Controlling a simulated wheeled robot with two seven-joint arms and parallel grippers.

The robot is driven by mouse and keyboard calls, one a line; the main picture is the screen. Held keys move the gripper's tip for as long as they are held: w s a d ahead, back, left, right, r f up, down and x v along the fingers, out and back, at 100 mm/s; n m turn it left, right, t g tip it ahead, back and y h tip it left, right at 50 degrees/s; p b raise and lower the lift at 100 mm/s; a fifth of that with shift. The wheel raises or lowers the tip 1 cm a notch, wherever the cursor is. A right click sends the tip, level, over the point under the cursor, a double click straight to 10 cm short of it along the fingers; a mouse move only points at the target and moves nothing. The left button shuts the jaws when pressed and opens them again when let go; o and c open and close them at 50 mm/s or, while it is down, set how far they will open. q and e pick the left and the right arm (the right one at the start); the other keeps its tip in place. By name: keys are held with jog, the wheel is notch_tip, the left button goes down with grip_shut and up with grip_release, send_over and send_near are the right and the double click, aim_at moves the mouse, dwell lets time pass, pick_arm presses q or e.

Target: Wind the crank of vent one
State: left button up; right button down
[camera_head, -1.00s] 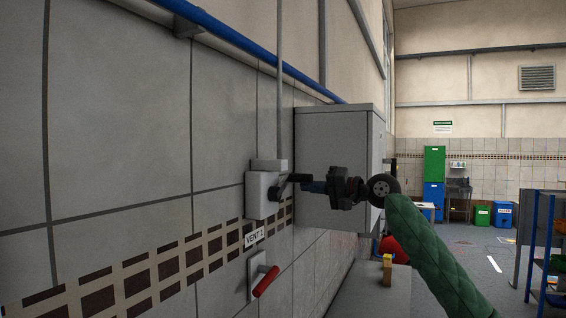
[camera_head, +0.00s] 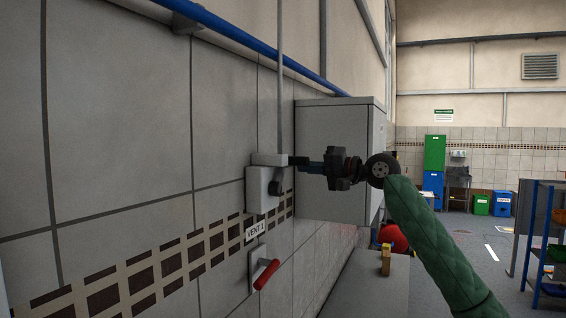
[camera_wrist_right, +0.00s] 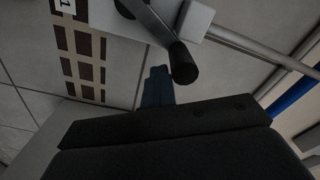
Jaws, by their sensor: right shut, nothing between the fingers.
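The vent one crank box (camera_head: 258,192) is a pale box on the wall at the lower end of a vertical rod, above the VENT 1 label (camera_head: 256,231). Its dark crank (camera_head: 275,186) stands out from the front. My right gripper (camera_head: 299,161) points left at the box, its tip near the box's upper right edge, just above the crank. In the right wrist view the blue fingers (camera_wrist_right: 157,74) are shut and empty, beside the crank's dark knob (camera_wrist_right: 183,62); I cannot tell whether they touch it. The crank arm (camera_wrist_right: 146,17) shows there too. My left gripper is out of view.
A red-handled lever (camera_head: 266,273) is on the wall below the label. A grey cabinet (camera_head: 330,150) juts from the wall behind my right gripper. A bench (camera_head: 370,290) stands below it with a small yellow item (camera_head: 386,262). Open floor lies to the right.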

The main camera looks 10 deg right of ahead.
aim_at(305, 161)
jog(key=shift+r, duration=0.2)
jog(key=shift+s+a+r+p, duration=0.25)
jog(key=shift+s+r+p, duration=0.1)
jog(key=shift+r, duration=0.05)
jog(key=shift+s+a+r, duration=0.3)
jog(key=shift+s+r, duration=0.05)
jog(key=shift+s, duration=0.15)
jog(key=shift+s+a, duration=0.1)
jog(key=shift+s, duration=0.05)
jog(key=shift+w+d+f, duration=0.3)
jog(key=shift+w+f, duration=0.05)
jog(key=shift+w, duration=0.15)
jog(key=b+v, duration=0.2)
jog(key=v, duration=0.6)
